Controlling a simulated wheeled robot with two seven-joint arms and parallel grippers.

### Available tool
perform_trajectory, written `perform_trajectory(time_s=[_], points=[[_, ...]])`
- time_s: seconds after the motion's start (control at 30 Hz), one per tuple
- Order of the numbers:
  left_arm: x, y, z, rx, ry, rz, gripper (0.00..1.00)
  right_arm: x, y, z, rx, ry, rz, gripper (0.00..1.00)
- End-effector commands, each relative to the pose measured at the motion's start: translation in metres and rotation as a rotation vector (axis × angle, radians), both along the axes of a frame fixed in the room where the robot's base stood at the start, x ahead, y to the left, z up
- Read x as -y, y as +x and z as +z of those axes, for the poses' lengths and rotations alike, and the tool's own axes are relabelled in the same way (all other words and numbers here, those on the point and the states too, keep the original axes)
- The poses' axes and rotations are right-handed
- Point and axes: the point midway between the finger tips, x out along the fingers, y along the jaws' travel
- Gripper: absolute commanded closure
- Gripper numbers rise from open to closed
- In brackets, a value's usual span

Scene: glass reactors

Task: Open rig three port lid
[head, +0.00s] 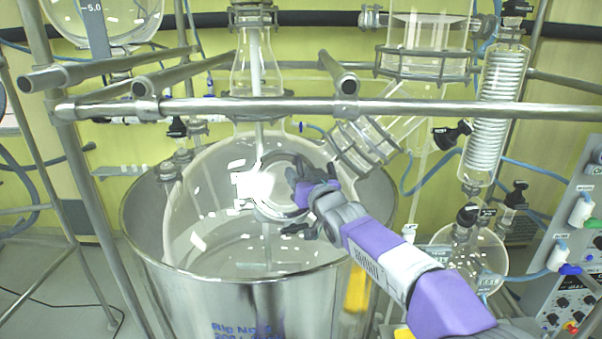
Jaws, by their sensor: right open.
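The large round glass reactor vessel (205,225) sits in a shiny steel bath (220,300). On its upper front is a round port lid (272,188) with a dark curved rim, partly washed out by a white glare. My right gripper (300,193) reaches in from the lower right and is at the right side of this lid, over its rim. Its jaws are open; whether they touch the rim I cannot tell. The wrist hides the lid's lower right edge. Whether the lid stands shut or ajar is unclear. My left gripper is not in view.
A horizontal steel rail (420,108) crosses above the vessel. An angled glass neck (370,145) stands close to the right of the port. A coiled condenser (494,110), a round flask (468,255) and a control panel (577,270) are at the right.

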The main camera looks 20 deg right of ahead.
Motion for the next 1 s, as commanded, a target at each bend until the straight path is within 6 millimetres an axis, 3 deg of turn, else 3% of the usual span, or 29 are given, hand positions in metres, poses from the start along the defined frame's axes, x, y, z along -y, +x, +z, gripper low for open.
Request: perform_trajectory(time_s=[0.2, 0.47, 0.77, 1.0], points=[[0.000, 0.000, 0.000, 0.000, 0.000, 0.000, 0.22, 0.000, 0.000, 0.000, 0.000, 0.000, 0.000, 0.59], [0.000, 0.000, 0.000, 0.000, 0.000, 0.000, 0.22, 0.000, 0.000, 0.000, 0.000, 0.000, 0.000, 0.99], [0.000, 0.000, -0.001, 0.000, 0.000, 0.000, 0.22, -0.001, 0.000, 0.000, 0.000, 0.000, 0.001, 1.00], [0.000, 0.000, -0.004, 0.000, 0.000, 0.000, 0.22, -0.014, -0.001, 0.002, 0.000, 0.001, 0.020, 1.00]])
